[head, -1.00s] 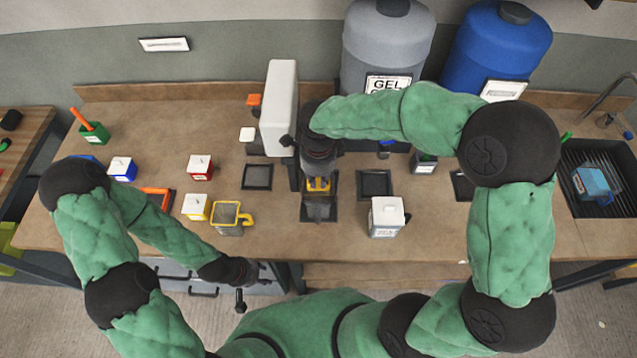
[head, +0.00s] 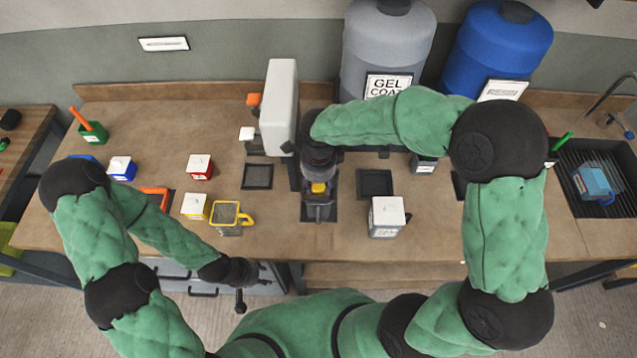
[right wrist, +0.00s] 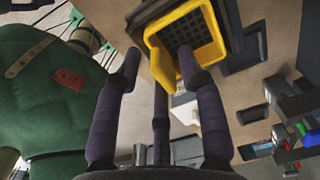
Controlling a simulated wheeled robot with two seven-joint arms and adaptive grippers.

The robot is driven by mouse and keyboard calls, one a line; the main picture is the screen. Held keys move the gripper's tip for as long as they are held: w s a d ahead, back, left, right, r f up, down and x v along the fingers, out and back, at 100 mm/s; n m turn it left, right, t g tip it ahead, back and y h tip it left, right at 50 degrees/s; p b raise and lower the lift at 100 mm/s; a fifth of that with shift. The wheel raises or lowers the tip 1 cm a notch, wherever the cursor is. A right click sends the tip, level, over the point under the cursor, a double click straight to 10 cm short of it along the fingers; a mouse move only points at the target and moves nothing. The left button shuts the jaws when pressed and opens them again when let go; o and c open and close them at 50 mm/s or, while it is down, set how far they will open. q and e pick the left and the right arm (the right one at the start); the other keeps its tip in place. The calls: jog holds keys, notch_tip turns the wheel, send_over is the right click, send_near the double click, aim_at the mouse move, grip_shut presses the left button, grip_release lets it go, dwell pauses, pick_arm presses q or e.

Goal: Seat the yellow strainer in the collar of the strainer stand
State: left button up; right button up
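The yellow strainer (head: 318,187) is at the strainer stand (head: 320,213), mostly hidden under my right wrist in the head view. The right wrist view shows its yellow square rim and dark mesh (right wrist: 185,45), with the black collar (right wrist: 228,22) around or right beside it. I cannot tell whether it sits fully down. My right gripper (right wrist: 160,66) has its fingers spread apart; one fingertip overlaps the strainer's lower edge, contact unclear. My left gripper (head: 243,285) hangs before the table's front edge, its fingers too small to read.
A yellow-handled square cup (head: 228,222) stands left of the stand, and a white-lidded container (head: 387,218) right of it. A tall white-grey column (head: 279,105) rises behind on the left. Dark square pads (head: 257,176) lie nearby. The front right tabletop is clear.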

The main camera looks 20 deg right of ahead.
jog(key=shift+r, duration=0.15)
notch_tip(320, 180, up, 12)
jog(key=p, duration=0.1)
dwell(0.3)
dwell(0.5)
